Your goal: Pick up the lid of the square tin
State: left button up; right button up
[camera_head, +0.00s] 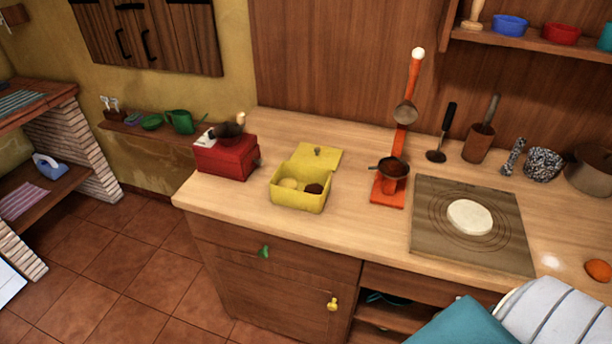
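A yellow square tin (300,201) stands open on the wooden counter, left of the middle. Two roundish things, one pale and one dark brown, show inside it. Its yellow lid (322,155), with a small knob on top, is off the opening, just behind the tin. The lid's front edge is partly hidden by the tin, and I cannot tell whether it lies flat on the counter or rests against the tin. Neither of my grippers is in view.
A red box (227,158) stands left of the tin. An orange stand (388,190) with ladles stands to its right, then a board (470,249) with pale dough (470,217). Counter in front of the tin is clear. A teal and striped shape covers the lower right corner.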

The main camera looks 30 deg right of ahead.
aim_at(312, 155)
jog(key=i+j+z, duration=0.15)
jog(key=z, duration=0.35)
jog(key=i+j+z, duration=0.15)
jog(key=z, duration=0.3)
jog(key=j+z, duration=0.3)
jog(key=z, duration=0.2)
jog(key=i, duration=0.05)
